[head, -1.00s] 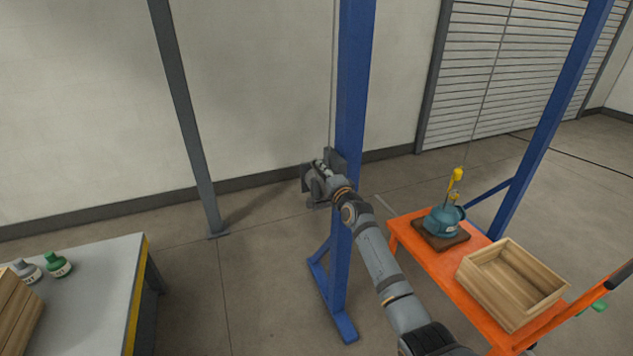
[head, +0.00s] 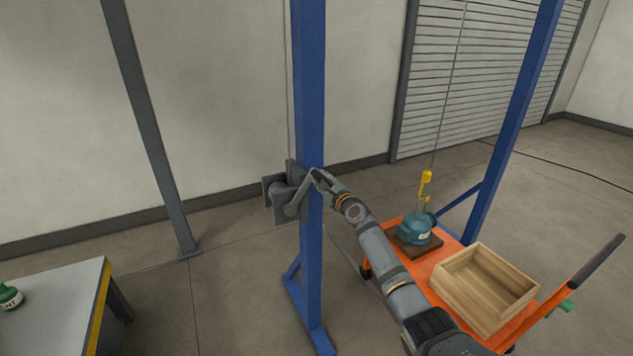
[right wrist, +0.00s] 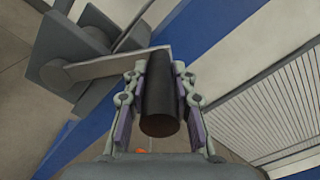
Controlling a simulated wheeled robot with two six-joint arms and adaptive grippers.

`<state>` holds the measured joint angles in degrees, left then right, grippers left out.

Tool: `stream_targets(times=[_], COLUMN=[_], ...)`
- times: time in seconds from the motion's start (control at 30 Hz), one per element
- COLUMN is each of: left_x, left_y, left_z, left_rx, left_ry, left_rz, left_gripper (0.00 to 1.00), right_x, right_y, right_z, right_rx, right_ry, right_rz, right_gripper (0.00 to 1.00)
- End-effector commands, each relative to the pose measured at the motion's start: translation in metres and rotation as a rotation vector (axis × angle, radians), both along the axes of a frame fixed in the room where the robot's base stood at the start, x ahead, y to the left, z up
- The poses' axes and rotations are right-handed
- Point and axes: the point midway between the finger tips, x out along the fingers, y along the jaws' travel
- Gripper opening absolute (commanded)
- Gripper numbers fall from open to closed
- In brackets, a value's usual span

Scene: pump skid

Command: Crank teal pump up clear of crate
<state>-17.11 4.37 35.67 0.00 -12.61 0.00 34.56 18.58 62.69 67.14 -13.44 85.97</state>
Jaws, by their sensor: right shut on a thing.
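The teal pump (head: 416,229) sits on a dark brown board on the orange cart, upright; I see no clear gap under it. A yellow hook (head: 425,186) on a thin cable hangs just above it. The open wooden crate (head: 462,301) stands beside it on the same cart. The grey winch (head: 283,197) is fixed to the blue post, with its crank arm (head: 300,196) angled up to the right. My right gripper (head: 320,180) is shut on the dark crank handle (right wrist: 160,105), with a finger on each side. My left gripper is out of view.
The blue post (head: 309,110) stands right behind my right gripper. The orange cart (head: 420,273) has a dark push handle at right. The floor between is clear.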

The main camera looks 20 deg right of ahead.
Motion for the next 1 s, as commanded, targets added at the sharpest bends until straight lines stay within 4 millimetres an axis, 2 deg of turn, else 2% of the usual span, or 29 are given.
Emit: stream_targets(times=[0.03,0.5,0.8,1.0], left_x=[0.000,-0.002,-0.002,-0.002], left_y=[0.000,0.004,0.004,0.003], left_z=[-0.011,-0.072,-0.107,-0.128], left_rx=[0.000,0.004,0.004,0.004], left_ry=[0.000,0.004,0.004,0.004], left_rz=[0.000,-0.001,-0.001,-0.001], left_gripper=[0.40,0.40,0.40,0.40], right_x=[0.001,0.001,0.001,0.001], right_y=[-0.008,-0.052,-0.065,-0.066], right_z=[-0.006,-0.068,-0.115,-0.146], right_rx=[0.041,0.487,0.772,0.964], right_ry=[-0.008,0.015,0.032,0.040], right_rz=[-0.007,-0.010,-0.010,-0.010], right_gripper=[0.00,0.00,0.00,0.00])
